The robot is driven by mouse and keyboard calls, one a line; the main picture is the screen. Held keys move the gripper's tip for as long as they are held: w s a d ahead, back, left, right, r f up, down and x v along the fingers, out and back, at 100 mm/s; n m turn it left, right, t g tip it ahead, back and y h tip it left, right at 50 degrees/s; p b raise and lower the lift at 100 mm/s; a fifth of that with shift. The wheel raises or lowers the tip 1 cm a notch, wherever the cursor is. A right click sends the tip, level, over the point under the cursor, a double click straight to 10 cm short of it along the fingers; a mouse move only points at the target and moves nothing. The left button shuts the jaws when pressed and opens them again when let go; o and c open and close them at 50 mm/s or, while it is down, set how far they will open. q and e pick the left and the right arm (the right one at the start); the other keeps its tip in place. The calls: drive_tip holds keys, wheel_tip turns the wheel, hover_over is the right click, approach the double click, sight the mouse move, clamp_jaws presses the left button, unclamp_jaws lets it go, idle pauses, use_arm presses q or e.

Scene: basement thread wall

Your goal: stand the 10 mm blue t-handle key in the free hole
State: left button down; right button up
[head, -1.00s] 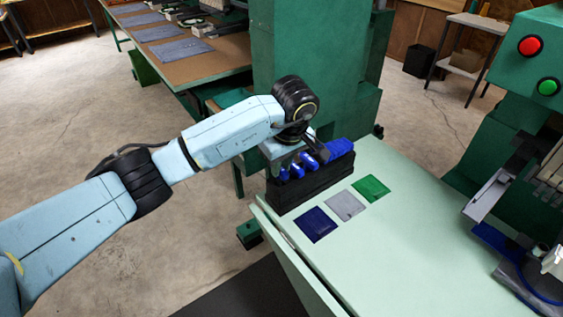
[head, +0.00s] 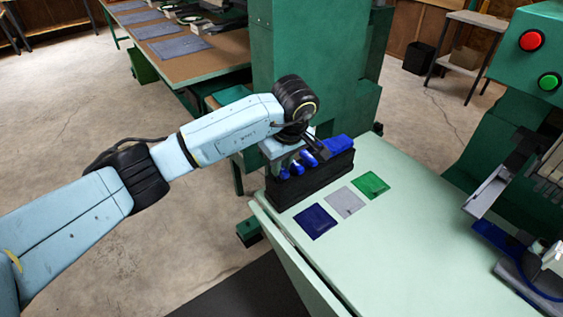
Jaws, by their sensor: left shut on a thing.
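The black key holder block (head: 310,183) stands at the back left corner of the pale green table. Several blue t-handle keys (head: 309,159) stand in it in a row, with a larger blue handle (head: 337,145) at its right end. My left gripper (head: 292,163) is over the left part of the block, shut on a blue t-handle key that the fingers and wrist largely hide. I cannot tell how deep this key sits, and the free hole is hidden. My right gripper is not in view.
Blue (head: 315,221), grey (head: 345,201) and green (head: 370,185) squares lie on the table (head: 400,245) in front of the block. A green machine with red (head: 531,40) and green (head: 549,82) buttons stands at right. A green column (head: 310,60) rises behind the block. The table's middle is clear.

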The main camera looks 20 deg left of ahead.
use_arm(q)
drive_tip(key=shift+f, duration=0.45)
drive_tip(key=c, duration=1.3)
unclamp_jaws()
drive_tip(key=shift+o, duration=0.2)
